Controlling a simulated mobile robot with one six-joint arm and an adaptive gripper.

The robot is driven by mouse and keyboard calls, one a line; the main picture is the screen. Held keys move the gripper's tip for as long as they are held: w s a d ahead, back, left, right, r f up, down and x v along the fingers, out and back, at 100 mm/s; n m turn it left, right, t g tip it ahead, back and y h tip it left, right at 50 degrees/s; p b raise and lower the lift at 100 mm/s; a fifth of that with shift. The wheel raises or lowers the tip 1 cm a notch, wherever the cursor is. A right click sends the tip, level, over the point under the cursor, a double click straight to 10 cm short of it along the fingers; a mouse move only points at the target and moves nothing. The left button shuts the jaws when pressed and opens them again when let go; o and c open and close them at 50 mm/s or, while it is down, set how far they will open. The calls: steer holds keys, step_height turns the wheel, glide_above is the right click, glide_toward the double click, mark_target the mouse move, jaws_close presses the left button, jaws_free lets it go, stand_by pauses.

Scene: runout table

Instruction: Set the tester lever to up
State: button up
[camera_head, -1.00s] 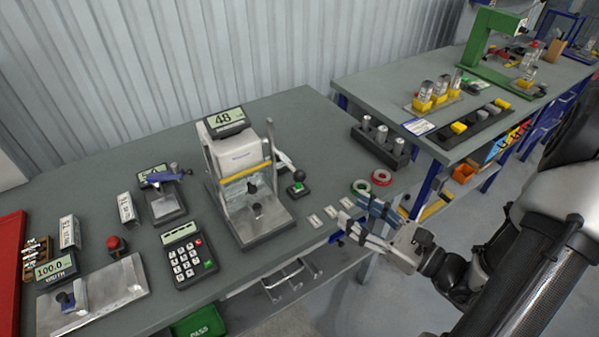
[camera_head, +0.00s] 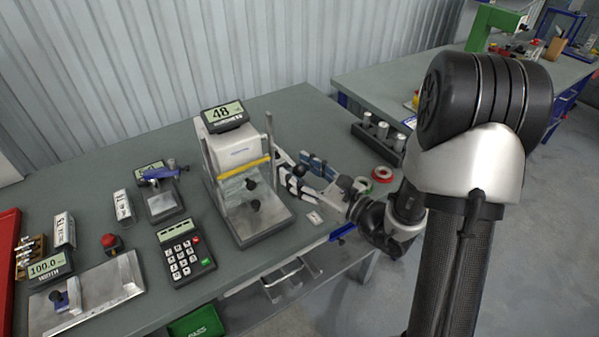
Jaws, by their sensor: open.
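The tester (camera_head: 236,150) is a white machine with a display reading 48, a yellow bar and a clear guard over its metal base. Its lever is on the right side, where my gripper covers most of it. A dark spot between the fingers looks like the lever's black knob (camera_head: 299,171), but I cannot tell whether the fingers touch it.
A keypad (camera_head: 186,257) and a small gauge stand (camera_head: 163,195) are left of the tester. Tape rolls (camera_head: 382,174) and a dark block with metal cylinders (camera_head: 376,140) are to the right. My arm hides part of the second table (camera_head: 375,85).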

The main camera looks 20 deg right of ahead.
steer(key=shift+w+a, duration=0.1)
steer(key=shift+c, duration=0.2)
jaws_close()
stand_by(0.5)
